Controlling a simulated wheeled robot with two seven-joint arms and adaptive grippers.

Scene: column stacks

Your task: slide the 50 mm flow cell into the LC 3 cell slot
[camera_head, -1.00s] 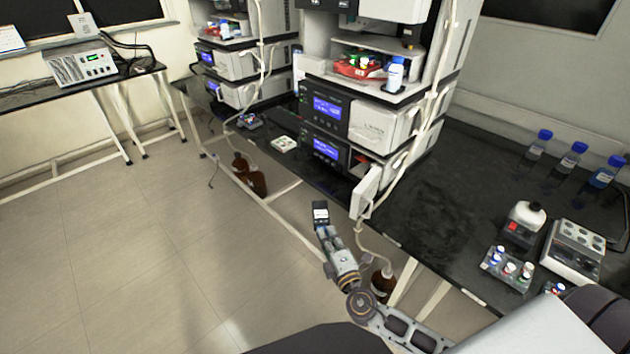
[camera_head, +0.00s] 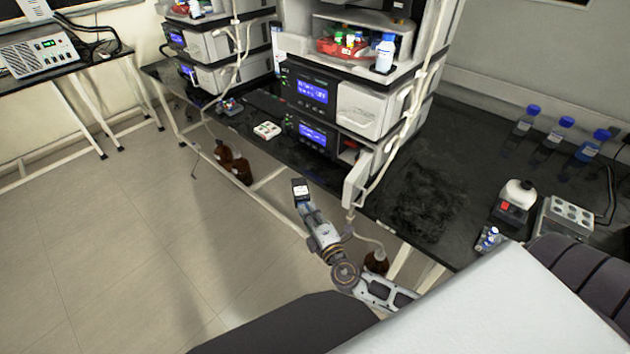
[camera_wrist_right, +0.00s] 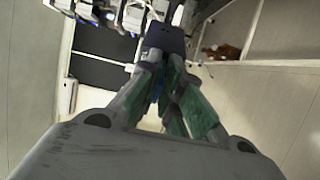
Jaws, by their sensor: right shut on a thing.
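My right gripper (camera_head: 305,206) is shut on the flow cell (camera_head: 300,189), a small dark block with a white label. It holds the cell out in front of the bench edge, left of the open door (camera_head: 357,181) of the nearest column stack. In the right wrist view the cell (camera_wrist_right: 165,37) shows as a dark block between the fingertips. The lower module of that stack has a dark opening (camera_head: 349,152) behind the door, apart from the cell. Which opening is the LC 3 cell slot I cannot read. My left gripper is not in view.
A second stack (camera_head: 212,70) stands farther left. A small white tray (camera_head: 267,130) lies near the bench edge. Tubing hangs beside the door. Brown bottles (camera_head: 375,262) stand below the bench. Blue-capped bottles (camera_head: 560,133) stand at right. Floor space before the bench is clear.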

